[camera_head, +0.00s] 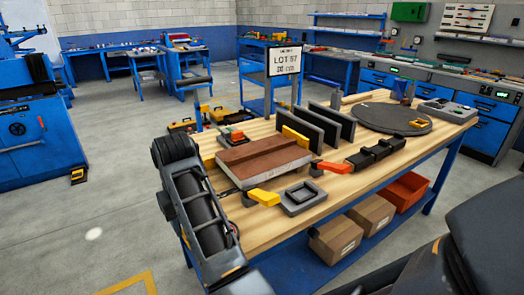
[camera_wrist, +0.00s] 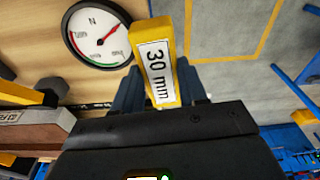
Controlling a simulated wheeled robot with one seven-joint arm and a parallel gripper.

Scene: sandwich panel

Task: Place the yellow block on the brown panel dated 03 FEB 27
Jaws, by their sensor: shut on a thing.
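The yellow block (camera_wrist: 152,45) has a white label reading "30 mm". My gripper (camera_wrist: 160,88) is shut on it in the wrist view, with the dark fingers on either side. The brown panel (camera_head: 262,155) lies on a pale base on the wooden bench in the head view. A brown face with a small pale label (camera_wrist: 35,135) shows at the left of the wrist view, apart from the held block. I cannot read a date on it. My arm stands at the bench's left end in the head view, and the gripper cannot be made out there.
Dark upright plates (camera_head: 325,128) stand behind the panel. A yellow-handled clamp (camera_head: 262,197), a grey tray (camera_head: 303,198) and a red-handled clamp (camera_head: 333,168) are near it. A round dial (camera_wrist: 97,35) lies near the held block. A sign reads "LOT 57" (camera_head: 286,60).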

